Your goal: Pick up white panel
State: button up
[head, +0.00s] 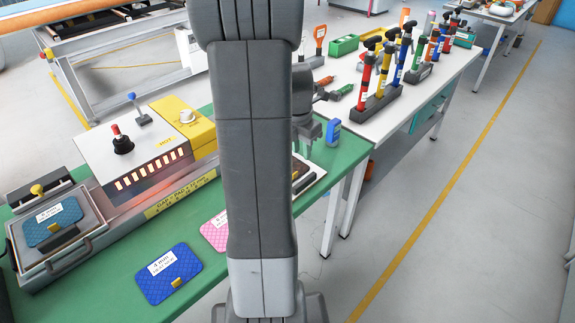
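A whitish flat piece (313,173) with dark bars on it lies at the right edge of the green table (120,262), just right of my arm. It may be the white panel, but my arm hides its left part. My gripper (307,146) hangs above this piece, mostly behind my arm. Its fingertips are too small and covered to tell whether it is open or shut. I see nothing clearly held.
A blue panel (167,274) and a partly hidden pink panel (214,232) lie on the green table. A heat-sealing machine (125,155) with a teal panel (52,224) stands at left. Several colored pumps (364,82) stand on the white table. The right floor is clear.

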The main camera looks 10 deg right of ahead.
send_over(304, 180)
jog(key=f, duration=0.8)
jog(key=shift+s+a+f, duration=0.1)
jog(key=shift+s+a, duration=0.2)
jog(key=shift+a, duration=0.05)
jog(key=shift+w+d+f+p, duration=0.1)
jog(key=shift+d+f+p, duration=0.1)
jog(key=shift+f, duration=0.65)
jog(key=shift+w+d+f+p, duration=0.1)
jog(key=shift+f+p, duration=0.05)
jog(key=shift+f, duration=0.75)
jog(key=shift+d+f+p, duration=0.1)
jog(key=shift+f+p, duration=0.1)
jog(key=shift+f, duration=0.65)
grip_shut()
